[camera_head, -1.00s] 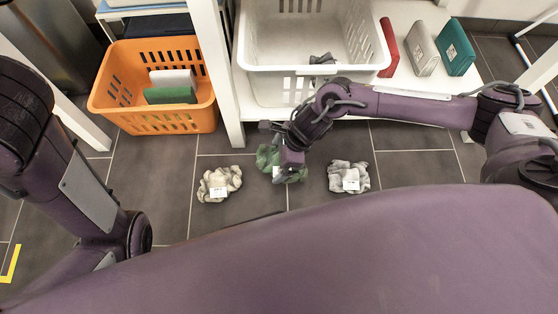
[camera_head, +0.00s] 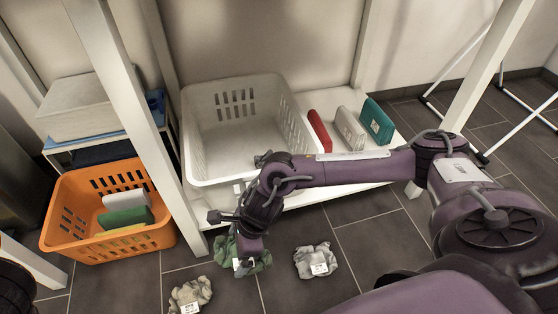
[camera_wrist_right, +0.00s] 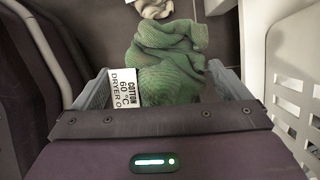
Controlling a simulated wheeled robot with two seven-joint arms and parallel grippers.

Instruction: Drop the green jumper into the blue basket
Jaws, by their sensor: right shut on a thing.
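The green jumper (camera_head: 241,252) is a crumpled knit bundle with a white care label, low at the centre of the head view. My right gripper (camera_head: 246,262) is shut on it. In the right wrist view the jumper (camera_wrist_right: 170,60) lies between the two fingers of the gripper (camera_wrist_right: 160,88), its label against the left finger. I cannot tell whether it is clear of the floor. No blue basket shows in these frames. My left gripper is out of view.
A white basket (camera_head: 190,135) stands on a white shelf (camera_head: 300,100) behind my right arm. An orange basket (camera_head: 75,195) holding folded cloths stands left of a white post (camera_head: 135,105). Pale garments lie on the floor, one left (camera_head: 190,296) and one right (camera_head: 315,261) of the jumper.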

